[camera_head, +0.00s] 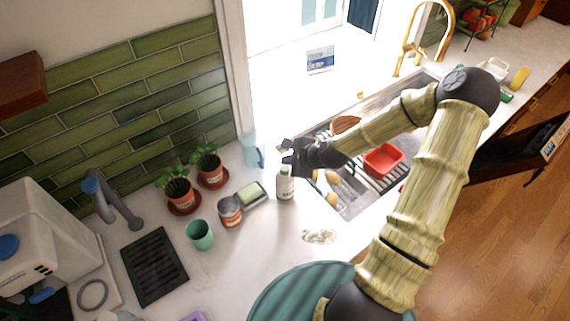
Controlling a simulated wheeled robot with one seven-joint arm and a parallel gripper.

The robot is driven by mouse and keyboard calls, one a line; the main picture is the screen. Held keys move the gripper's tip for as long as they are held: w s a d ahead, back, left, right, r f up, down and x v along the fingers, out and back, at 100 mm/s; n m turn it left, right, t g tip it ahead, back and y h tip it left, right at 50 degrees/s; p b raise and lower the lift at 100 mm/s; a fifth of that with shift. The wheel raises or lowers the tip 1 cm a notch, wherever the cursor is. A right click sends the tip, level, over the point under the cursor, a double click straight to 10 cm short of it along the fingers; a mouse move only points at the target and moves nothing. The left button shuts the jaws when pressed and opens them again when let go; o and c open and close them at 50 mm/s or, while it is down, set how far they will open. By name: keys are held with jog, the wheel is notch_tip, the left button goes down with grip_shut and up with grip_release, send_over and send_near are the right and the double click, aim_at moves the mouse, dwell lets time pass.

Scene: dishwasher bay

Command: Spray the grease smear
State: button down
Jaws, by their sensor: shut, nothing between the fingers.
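The grease smear (319,236) is a pale, brownish-white patch on the white countertop, in front of the sink's near left corner. A pale blue, see-through object (252,151), possibly a spray bottle, stands by the window edge left of my gripper. The smear is clear of my gripper.
A sponge on a dish (250,194), a tin (230,212), a green cup (200,234) and two potted plants (211,173) stand left of the bottle. The sink (354,208) holds a red tub (384,159). Bare counter surrounds the smear.

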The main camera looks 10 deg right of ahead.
aim_at(288, 170)
jog(key=shift+r+p, duration=1.35)
jog(key=shift+r, duration=0.55)
jog(key=shift+f, duration=0.1)
jog(key=s+a+f+n+g+h+b, duration=0.25)
jog(key=s+n+g+b, duration=0.2)
jog(key=s+n, duration=0.4)
jog(key=s+d+r+n+h+b, duration=0.1)
jog(key=s+r+n+h+b, duration=0.1)
jog(key=s+r+n+b, duration=0.2)
jog(key=s+n+b, duration=0.3)
jog(key=s+n, duration=0.3)
jog(key=n, duration=0.1)
jog(key=shift+s+d+n+h, duration=0.35)
jog(key=shift+s+d, duration=0.05)
jog(key=shift+r+g, duration=0.1)
jog(key=shift+g, duration=0.15)
jog(key=shift+d, duration=0.2)
